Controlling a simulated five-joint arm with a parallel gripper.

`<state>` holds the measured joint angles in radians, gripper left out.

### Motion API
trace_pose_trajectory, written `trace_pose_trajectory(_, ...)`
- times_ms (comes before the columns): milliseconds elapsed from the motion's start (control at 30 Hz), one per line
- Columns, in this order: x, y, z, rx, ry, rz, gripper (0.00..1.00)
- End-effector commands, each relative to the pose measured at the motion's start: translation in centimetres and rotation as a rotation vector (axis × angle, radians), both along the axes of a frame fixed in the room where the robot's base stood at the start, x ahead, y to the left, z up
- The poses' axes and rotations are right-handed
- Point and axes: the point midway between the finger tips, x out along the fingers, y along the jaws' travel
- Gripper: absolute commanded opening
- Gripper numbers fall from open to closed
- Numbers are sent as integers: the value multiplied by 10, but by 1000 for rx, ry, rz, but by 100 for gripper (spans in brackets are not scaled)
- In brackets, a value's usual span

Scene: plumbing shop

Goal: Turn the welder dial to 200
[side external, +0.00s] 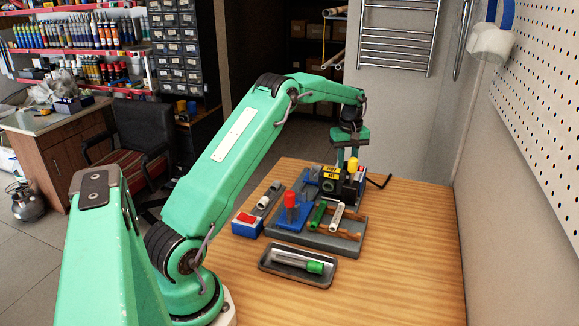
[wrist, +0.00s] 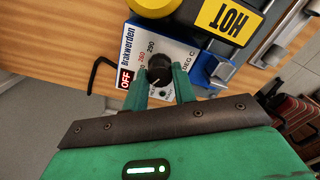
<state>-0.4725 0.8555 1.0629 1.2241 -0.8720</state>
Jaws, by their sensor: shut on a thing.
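The welder's dial (wrist: 158,68) is a small black knob on a white panel (wrist: 131,45), seen in the wrist view. The panel carries a red OFF mark, 260 and 290, and DEG C; other marks are partly hidden by my fingers. My gripper (wrist: 160,88) is shut on the dial, one green finger on each side of it. I cannot tell clearly where the dial points. The welder (side external: 330,173) has a yellow HOT label (wrist: 226,19). In the side view my gripper (side external: 347,160) is down behind the welder, and the dial is hidden.
On the wooden table (side external: 400,250), a tray (side external: 266,270) with a green-ended pipe lies in front, and a rack (side external: 352,247) holds more pipes. A red-topped tool (side external: 291,210) stands beside the welder. A black hex key (wrist: 97,72) lies near the panel. The table's right side is clear.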

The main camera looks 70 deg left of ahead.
Motion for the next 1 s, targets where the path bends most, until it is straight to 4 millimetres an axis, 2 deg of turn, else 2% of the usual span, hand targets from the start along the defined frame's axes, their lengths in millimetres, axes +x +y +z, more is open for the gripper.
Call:
trace_pose_trajectory(200,1,1,2,2,-5,159,4)
trace_pose_trajectory(400,1,1,2,2,-5,246,4)
trace_pose_trajectory(933,1,1,2,2,-5,282,4)
trace_pose_trajectory(967,1,1,2,2,-5,282,29)
trace_pose_trajectory(1000,1,1,2,2,-4,281,36)
